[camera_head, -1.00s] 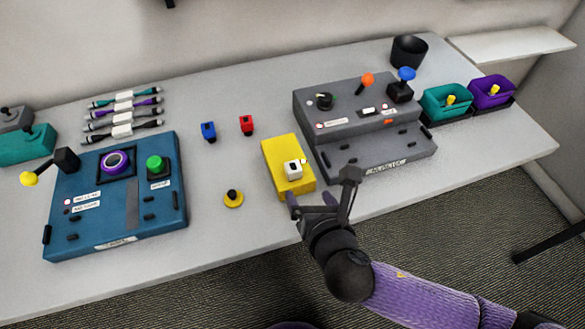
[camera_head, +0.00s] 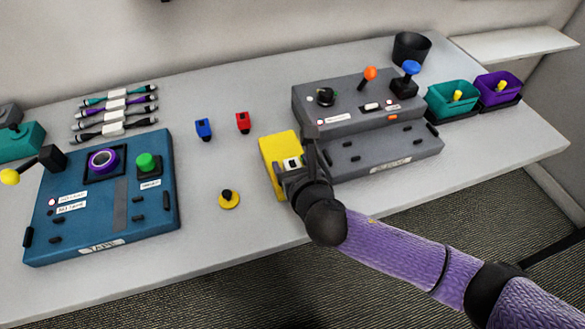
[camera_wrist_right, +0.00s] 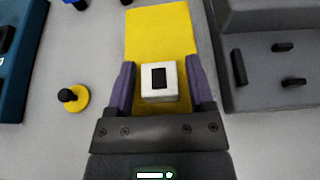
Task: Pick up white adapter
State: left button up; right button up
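The white adapter (camera_head: 292,163) is a small white block with a black slot on top. It sits on the near part of the yellow block (camera_head: 276,146). In the right wrist view the adapter (camera_wrist_right: 159,81) lies between the two purple fingers of my right gripper (camera_wrist_right: 159,88). The fingers are apart, with a visible gap on each side of the adapter. In the head view my right gripper (camera_head: 297,172) is over the near end of the yellow block and partly hides the adapter. My left gripper is not in view.
The grey console (camera_head: 375,152) stands close to the right of my right gripper. A yellow disc with a black knob (camera_head: 229,199) lies to the left. Blue (camera_head: 203,129) and red (camera_head: 242,122) adapters stand farther back. The teal panel (camera_head: 105,205) is at left.

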grip_shut()
